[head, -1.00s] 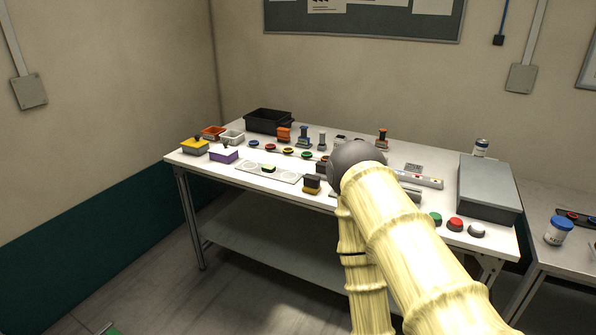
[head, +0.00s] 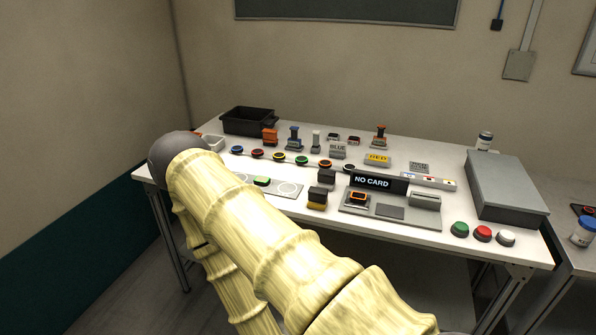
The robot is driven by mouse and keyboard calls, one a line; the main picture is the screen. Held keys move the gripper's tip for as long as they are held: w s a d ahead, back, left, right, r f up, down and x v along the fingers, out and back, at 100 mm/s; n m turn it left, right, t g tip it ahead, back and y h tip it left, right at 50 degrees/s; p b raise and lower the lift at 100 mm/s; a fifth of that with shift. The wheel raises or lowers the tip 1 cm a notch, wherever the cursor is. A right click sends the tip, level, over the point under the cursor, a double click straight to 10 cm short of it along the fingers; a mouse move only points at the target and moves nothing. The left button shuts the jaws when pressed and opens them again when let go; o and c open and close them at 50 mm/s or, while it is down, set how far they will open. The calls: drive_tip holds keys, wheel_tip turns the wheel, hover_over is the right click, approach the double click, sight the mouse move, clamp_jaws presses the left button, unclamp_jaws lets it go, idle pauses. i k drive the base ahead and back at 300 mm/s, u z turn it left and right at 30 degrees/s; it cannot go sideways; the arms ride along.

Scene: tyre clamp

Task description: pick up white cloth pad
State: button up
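I cannot make out a white cloth pad with certainty in the head view. My pale, bamboo-textured arm crosses the picture from the lower right to a dark round joint at the left of the table. It hides the table's front left part. My gripper does not show, so I cannot see whether it holds anything.
A black tray (head: 248,122) stands at the back left. Several stamps and coloured round pieces lie across the middle. A card reader with a "NO CARD" sign (head: 379,183) sits in front of them. Green, red and white buttons (head: 483,233) and a grey box (head: 507,188) are at right.

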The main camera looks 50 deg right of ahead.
sight(326, 179)
drive_tip(key=z, duration=0.25)
drive_tip(key=i, duration=0.75)
drive_tip(key=z, duration=0.6)
